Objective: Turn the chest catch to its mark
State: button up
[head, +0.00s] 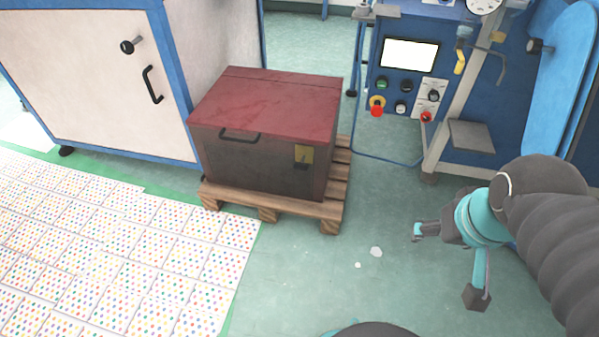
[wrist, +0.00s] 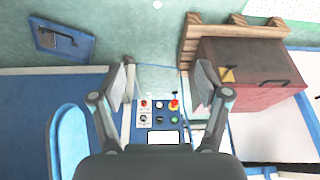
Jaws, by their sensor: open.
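A chest (head: 262,160) with a dark red lid and dark brown sides stands closed on a wooden pallet. Its catch (head: 304,155) is a small yellow plate on the front, near the right corner; its mark is too small to make out. In the wrist view the chest (wrist: 262,88) is at the upper right, with the yellow catch (wrist: 228,75) on its near face. My gripper (head: 447,262) is right of the chest, well apart from it. In the wrist view my gripper (wrist: 166,82) is open and empty, its fingers spread.
The wooden pallet (head: 268,208) juts out under the chest. A white and blue cabinet (head: 100,70) stands to the left. A blue control panel (head: 405,75) with a red stop button stands behind. Dotted sheets (head: 110,245) cover the left floor. Green floor (head: 300,275) in front is mostly clear.

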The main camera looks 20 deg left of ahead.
jog(key=a+f+n+g+h+b, duration=0.1)
jog(key=a+f+n+g, duration=0.25)
jog(key=f, duration=0.45)
jog(key=n+t+y+b, duration=0.2)
jog(key=n+t+b, duration=0.3)
jog(key=n+t, duration=1.95)
send_near(300, 169)
jog(key=w+r+n+g, duration=0.3)
jog(key=w+n+g, duration=0.2)
jog(key=w+r+n+g, duration=0.2)
jog(key=shift+w+a+r+b, duration=0.25)
jog(key=shift+a+r+b, duration=0.05)
jog(key=shift+r+b, duration=0.1)
